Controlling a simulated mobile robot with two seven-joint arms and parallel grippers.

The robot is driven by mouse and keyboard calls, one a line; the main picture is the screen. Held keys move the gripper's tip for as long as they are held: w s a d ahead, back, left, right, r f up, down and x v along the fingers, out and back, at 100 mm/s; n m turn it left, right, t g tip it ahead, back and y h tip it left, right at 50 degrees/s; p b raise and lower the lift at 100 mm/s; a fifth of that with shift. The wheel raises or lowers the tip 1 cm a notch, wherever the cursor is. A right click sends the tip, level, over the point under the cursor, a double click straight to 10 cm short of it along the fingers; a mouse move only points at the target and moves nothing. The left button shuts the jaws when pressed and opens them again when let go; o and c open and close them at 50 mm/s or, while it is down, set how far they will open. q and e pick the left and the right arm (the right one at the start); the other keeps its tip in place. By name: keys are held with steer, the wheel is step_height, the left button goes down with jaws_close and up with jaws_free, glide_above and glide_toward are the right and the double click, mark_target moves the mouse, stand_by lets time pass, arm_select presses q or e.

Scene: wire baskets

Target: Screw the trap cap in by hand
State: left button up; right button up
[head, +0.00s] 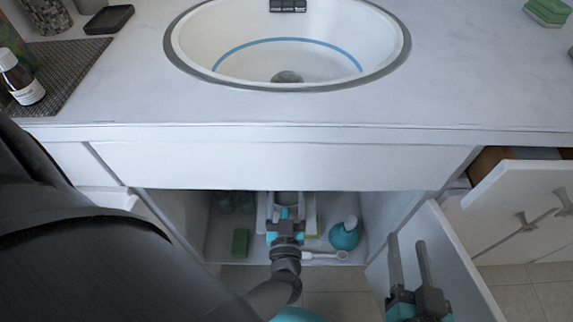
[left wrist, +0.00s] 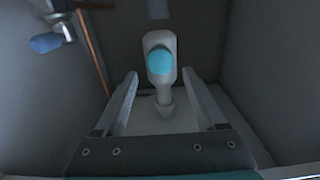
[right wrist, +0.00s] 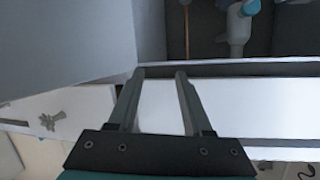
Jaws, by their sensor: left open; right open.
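The white trap (left wrist: 163,95) stands inside the open cabinet, with a round light-blue cap (left wrist: 159,63) on its near face. I cannot tell how far the cap is screwed in. My left gripper (left wrist: 160,74) is open and empty, its fingers reaching either side of the trap, apart from the cap. In the head view my left gripper (head: 286,203) is low in the cabinet opening. My right gripper (head: 407,241) is open and empty near the cabinet door. The right wrist view shows the trap (right wrist: 239,34) at top right, with light blue (right wrist: 250,7) at its upper end.
A teal bottle (head: 344,235), a white brush (head: 325,255) and a green block (head: 240,242) are on the cabinet floor around my left gripper. The open door (head: 450,270) stands beside my right gripper. A blue-handled valve (left wrist: 47,42) and copper pipe (left wrist: 93,55) are left of the trap.

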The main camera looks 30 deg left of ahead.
arm_select(q)
steer(key=b+x, duration=0.1)
steer(key=x, duration=0.3)
steer(key=shift+w+a, duration=0.1)
steer(key=shift+w, duration=0.1)
arm_select(e)
steer(key=shift+s+a+r+t+y, duration=0.45)
steer(key=shift+a+r+t, duration=0.25)
steer(key=shift+t, duration=0.4)
arm_select(q)
steer(key=shift+w+a, duration=0.1)
steer(key=shift+w, duration=0.05)
arm_select(e)
steer(key=shift+d+r, duration=0.1)
steer(key=shift+d, duration=0.05)
arm_select(q)
steer(key=shift+c, duration=0.3)
